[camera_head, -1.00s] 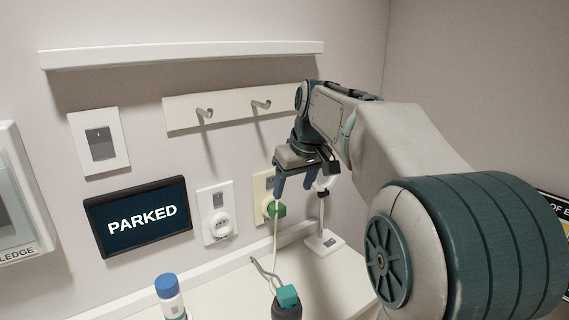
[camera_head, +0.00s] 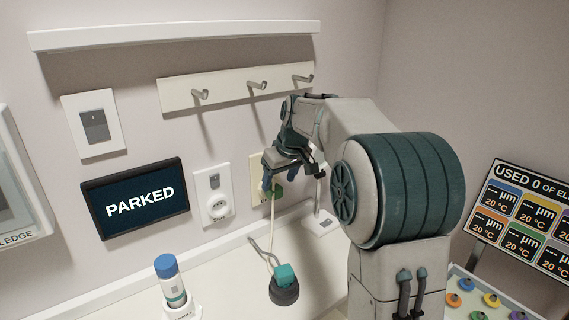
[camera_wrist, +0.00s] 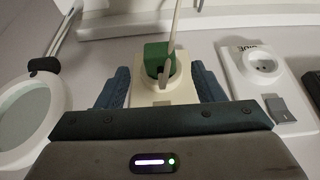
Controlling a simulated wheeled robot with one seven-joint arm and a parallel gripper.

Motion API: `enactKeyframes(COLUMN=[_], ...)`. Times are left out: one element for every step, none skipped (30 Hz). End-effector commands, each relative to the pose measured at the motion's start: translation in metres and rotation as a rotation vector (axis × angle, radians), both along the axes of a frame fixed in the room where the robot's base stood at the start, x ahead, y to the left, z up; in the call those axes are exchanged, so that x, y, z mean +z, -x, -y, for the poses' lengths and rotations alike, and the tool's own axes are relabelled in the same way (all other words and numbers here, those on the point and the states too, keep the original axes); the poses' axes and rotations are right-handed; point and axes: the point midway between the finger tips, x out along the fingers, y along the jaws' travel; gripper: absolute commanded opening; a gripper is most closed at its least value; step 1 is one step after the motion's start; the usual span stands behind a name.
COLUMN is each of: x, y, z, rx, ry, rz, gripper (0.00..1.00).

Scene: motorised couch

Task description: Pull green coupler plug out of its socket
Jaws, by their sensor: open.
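The green coupler plug (camera_head: 278,193) sits in a cream wall socket plate (camera_head: 256,164), with a pale cord hanging from it. In the wrist view the green plug (camera_wrist: 157,57) is ahead between the two blue fingers, against the cream plate (camera_wrist: 178,92). My gripper (camera_head: 270,183) is at the socket, partly covering the plug and plate in the head view. In the wrist view my gripper (camera_wrist: 160,88) is open, one finger on each side of the plug, with gaps visible. The plug lies toward or just beyond the fingertips; the exact depth is unclear.
A white socket plate (camera_head: 213,196) is left of the cream one. A hook rail (camera_head: 225,88) is above. A small stand (camera_head: 322,222) is close on the right, its round head (camera_wrist: 28,118) beside my gripper. A dark base with teal top (camera_head: 285,285) stands below.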

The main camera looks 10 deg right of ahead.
Motion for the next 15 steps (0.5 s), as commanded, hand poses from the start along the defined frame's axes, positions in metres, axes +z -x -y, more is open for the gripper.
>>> enactKeyframes(x=[-0.007,-0.011,-0.015,-0.017,-0.019,-0.022,-0.023,-0.025,-0.026,-0.026,-0.027,-0.027,-0.027,-0.027,-0.027], y=[-0.002,-0.004,-0.006,-0.007,-0.008,-0.008,-0.009,-0.009,-0.01,-0.01,-0.01,-0.01,-0.01,-0.01,-0.01], z=[-0.001,-0.002,-0.002,-0.003,-0.003,-0.003,-0.004,-0.004,-0.004,-0.004,-0.004,-0.004,-0.004,-0.004,-0.004], rx=[0.0,0.0,0.0,0.0,0.0,0.0,0.0,0.0,0.0,0.0,0.0,0.0,0.0,0.0,0.0], ry=[0.0,0.0,0.0,0.0,0.0,0.0,0.0,0.0,0.001,0.0,0.0,0.0,0.0,0.0,0.0], rz=[-0.002,-0.002,-0.002,-0.001,-0.001,-0.001,0.0,0.0,0.0,0.001,0.001,0.001,0.001,0.001,0.001], gripper=[0.62,0.62,0.62,0.62,0.62,0.62,0.62,0.62,0.62,0.62,0.62,0.62,0.62,0.62,0.62])
